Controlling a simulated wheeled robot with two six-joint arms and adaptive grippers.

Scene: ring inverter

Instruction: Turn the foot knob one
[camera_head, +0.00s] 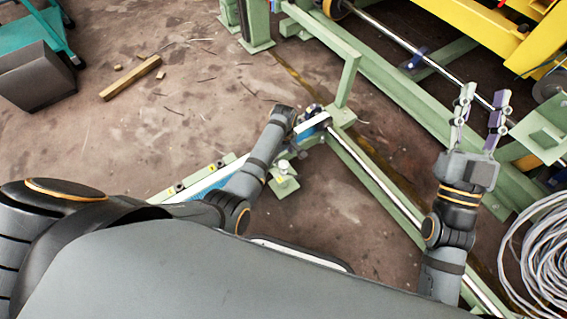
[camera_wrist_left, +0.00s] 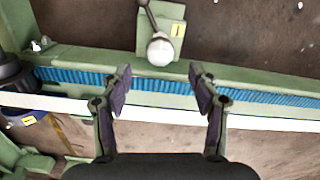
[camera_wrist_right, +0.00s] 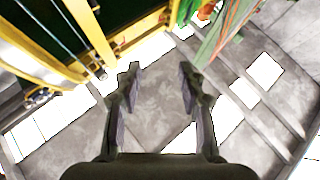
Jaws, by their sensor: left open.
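A round pale knob (camera_wrist_left: 160,50) on a dark stem stands on a green foot plate (camera_wrist_left: 172,14) with a yellow label, apparently marked 1, in the left wrist view. In the head view my left wrist hides most of that gripper. My right gripper (camera_head: 484,97) is open and empty, at the right near the green frame.
A green rail with a blue strip (camera_wrist_left: 260,97) runs beside the foot plate. A second yellow label (camera_wrist_left: 29,120) is at the left. Green beams (camera_head: 400,95) and yellow machinery (camera_head: 460,25) fill the upper right. Coiled cable (camera_head: 540,245) lies lower right. Open brown floor (camera_head: 170,110) is left.

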